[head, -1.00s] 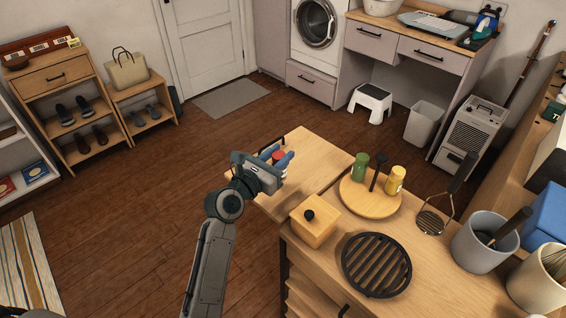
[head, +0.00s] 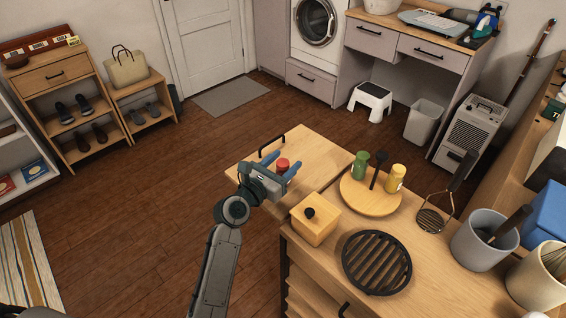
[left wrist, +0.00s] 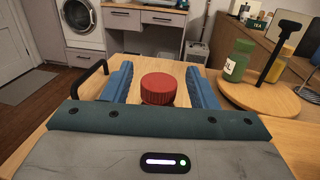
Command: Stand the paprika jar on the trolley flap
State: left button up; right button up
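The paprika jar (head: 283,164) shows its red lid above the trolley flap (head: 322,152), the light wooden panel with a black handle. In the left wrist view its ridged red lid (left wrist: 158,88) is upright between the fingers. My left gripper (head: 281,165) is low over the flap with blue fingers on either side of the jar. The fingers are open, with a gap on both sides of the lid. The jar's lower body is hidden by the gripper, so its contact with the flap is not visible. My right gripper is not in view.
On the trolley top beside the flap, a round wooden board (head: 369,203) carries a green jar (head: 360,166), a yellow jar (head: 397,178) and a dark post. A wooden box (head: 315,222) and a black grate (head: 377,262) stand nearer. The flap's far part is clear.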

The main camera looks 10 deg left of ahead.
pick_arm(q)
jog(key=b+v, duration=0.1)
jog(key=v, duration=1.1)
jog(key=shift+r, duration=0.15)
dwell(0.7)
